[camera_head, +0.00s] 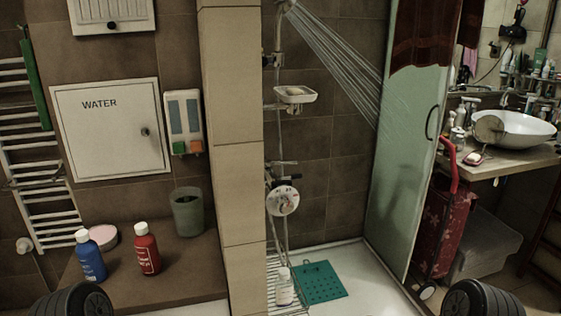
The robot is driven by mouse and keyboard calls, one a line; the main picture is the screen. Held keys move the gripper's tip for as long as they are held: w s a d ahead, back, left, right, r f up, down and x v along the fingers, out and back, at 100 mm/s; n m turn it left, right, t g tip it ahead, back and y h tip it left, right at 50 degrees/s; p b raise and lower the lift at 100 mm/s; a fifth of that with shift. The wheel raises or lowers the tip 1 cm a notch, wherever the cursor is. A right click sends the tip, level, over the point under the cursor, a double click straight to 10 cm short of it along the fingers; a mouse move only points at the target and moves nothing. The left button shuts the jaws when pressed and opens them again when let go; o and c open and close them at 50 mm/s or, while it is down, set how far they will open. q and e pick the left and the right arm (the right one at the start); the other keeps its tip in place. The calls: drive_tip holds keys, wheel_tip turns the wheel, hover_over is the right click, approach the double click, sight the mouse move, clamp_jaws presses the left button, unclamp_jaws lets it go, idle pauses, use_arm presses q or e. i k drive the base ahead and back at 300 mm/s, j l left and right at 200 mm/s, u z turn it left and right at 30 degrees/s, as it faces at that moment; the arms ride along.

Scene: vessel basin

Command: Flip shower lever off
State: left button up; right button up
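The shower valve has a round white dial (283,199) on the back wall of the shower, below the soap dish. A small metal lever (283,163) sticks out just above the dial. The shower head (287,4) is at the top edge, and water streams (335,60) spray from it down to the right, so the water is running. Two dark rounded parts of mine show at the bottom edge, at left and right. No gripper fingers are visible, and nothing of mine touches the lever.
A tiled pillar (231,150) stands left of the shower. A glass door (405,170) stands open on the right. A white bottle (284,290) and a green mat (320,283) are on the shower floor. Blue (90,260) and red (147,250) bottles stand on the left ledge.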

sight(268, 163)
drive_tip(key=i+l, duration=0.2)
drive_tip(key=l, duration=0.3)
drive_tip(key=i+l, duration=0.25)
drive_tip(key=l, duration=0.25)
drive_tip(key=i+l+u, duration=0.1)
drive_tip(key=l, duration=0.4)
drive_tip(key=i+l, duration=0.3)
drive_tip(key=l, duration=0.2)
drive_tip(key=i+l+u, duration=0.1)
drive_tip(key=l, duration=0.4)
drive_tip(key=i+l, duration=0.3)
drive_tip(key=l, duration=0.25)
drive_tip(key=i+l, duration=0.15)
drive_tip(key=l, duration=0.4)
drive_tip(key=i+l+u, duration=0.1)
drive_tip(key=l, duration=0.4)
drive_tip(key=j, duration=0.7)
